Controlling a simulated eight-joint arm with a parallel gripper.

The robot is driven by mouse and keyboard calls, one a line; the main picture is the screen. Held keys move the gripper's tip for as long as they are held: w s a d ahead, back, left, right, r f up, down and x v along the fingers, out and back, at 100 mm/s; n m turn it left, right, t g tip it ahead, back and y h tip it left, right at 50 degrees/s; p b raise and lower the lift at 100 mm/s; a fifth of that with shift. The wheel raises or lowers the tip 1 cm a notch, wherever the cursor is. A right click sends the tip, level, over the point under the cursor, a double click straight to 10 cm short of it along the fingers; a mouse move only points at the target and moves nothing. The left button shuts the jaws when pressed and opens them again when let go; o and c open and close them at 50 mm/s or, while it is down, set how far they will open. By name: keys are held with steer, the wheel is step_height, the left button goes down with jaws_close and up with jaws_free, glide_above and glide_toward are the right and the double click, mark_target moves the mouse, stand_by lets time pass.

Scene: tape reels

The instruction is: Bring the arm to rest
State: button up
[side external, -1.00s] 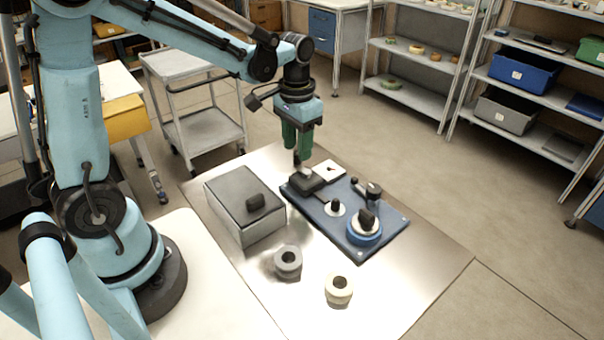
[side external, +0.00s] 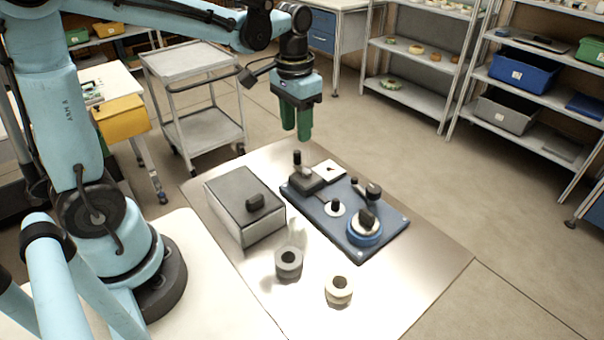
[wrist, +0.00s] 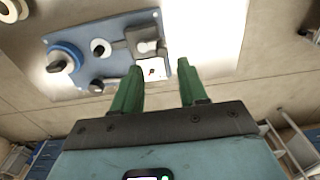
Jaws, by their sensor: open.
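My gripper (side external: 297,132) hangs above the far end of the metal table, its green fingers pointing down. In the wrist view my gripper (wrist: 160,85) shows its two fingers apart with nothing between them. The blue board (side external: 378,238) lies on the table below and in front of it, clear of the fingers. On the board are a blue reel (side external: 364,239) with a dark knob, a small white disc (side external: 335,209) with a dark post, and a grey block (side external: 305,180) with a dark upright handle. A white card (side external: 330,170) lies beside the block.
A trolley (side external: 200,125) and shelves (side external: 410,85) stand behind.

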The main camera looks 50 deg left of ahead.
steer(key=s+d+r+t, duration=0.1)
steer(key=s+d+t, duration=0.3)
steer(key=s+t, duration=0.3)
steer(key=shift+s+r, duration=0.15)
steer(key=shift+s, duration=0.35)
